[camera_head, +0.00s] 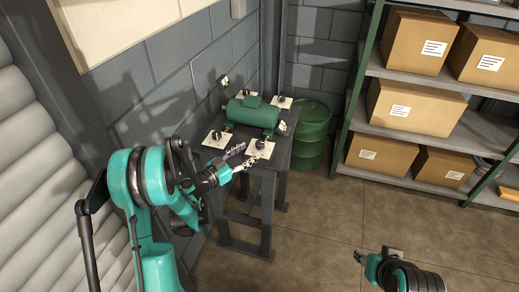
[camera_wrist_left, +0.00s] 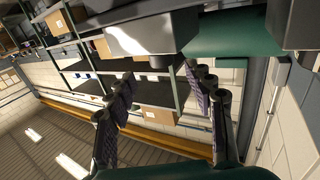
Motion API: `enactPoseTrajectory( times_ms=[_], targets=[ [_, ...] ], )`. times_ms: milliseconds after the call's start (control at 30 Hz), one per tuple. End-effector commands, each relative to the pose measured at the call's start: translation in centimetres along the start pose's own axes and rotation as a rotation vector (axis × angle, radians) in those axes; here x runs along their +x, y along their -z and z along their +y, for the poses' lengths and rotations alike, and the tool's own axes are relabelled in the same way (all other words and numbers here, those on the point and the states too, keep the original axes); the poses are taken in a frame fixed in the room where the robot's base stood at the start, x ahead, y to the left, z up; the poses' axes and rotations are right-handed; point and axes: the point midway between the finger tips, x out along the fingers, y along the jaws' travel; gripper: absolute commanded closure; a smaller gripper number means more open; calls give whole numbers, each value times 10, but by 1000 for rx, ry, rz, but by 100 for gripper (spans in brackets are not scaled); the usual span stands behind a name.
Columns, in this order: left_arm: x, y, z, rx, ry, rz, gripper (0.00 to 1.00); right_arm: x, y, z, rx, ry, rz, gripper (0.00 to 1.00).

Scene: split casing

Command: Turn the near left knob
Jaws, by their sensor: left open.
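The green casing (camera_head: 252,115) lies on a dark stand, with white plates bearing black knobs around it. The near left knob (camera_head: 217,135) sits upright on its plate (camera_head: 213,143). Another near knob (camera_head: 260,144) is to its right. My left gripper (camera_head: 243,156) is open beside the near right plate, its fingertips close to that plate's left edge; contact cannot be told. In the left wrist view the open fingers (camera_wrist_left: 165,85) have nothing between them. A pale plate (camera_wrist_left: 150,35) with a dark knob shows beyond them, beside the green casing (camera_wrist_left: 232,35). My right gripper (camera_head: 376,255) is at the bottom right, its fingers unclear.
The dark stand (camera_head: 247,222) stands by the grey block wall. A green drum (camera_head: 312,135) is behind it on the right. Shelves with cardboard boxes (camera_head: 415,108) fill the right side. The floor (camera_head: 325,210) between stand and shelves is clear.

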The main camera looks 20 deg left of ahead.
Motion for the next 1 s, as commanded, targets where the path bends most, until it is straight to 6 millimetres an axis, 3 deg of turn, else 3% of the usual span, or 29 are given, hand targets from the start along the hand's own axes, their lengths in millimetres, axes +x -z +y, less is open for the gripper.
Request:
enactPoseTrajectory(
  times_ms=[167, 600, 967, 1000],
  targets=[
    [7, -5, -4, 11, 6, 22, 47, 4, -3, 0, 0, 0, 0, 60],
    [71, -4, -4, 9, 5, 20, 47, 17, -12, 0, 0, 0, 0, 60],
    [77, -2, -5, 9, 6, 20, 47, 18, -13, 0, 0, 0, 0, 60],
    [77, -2, -5, 9, 6, 20, 57, 18, -13, 0, 0, 0, 0, 60]
  ],
)
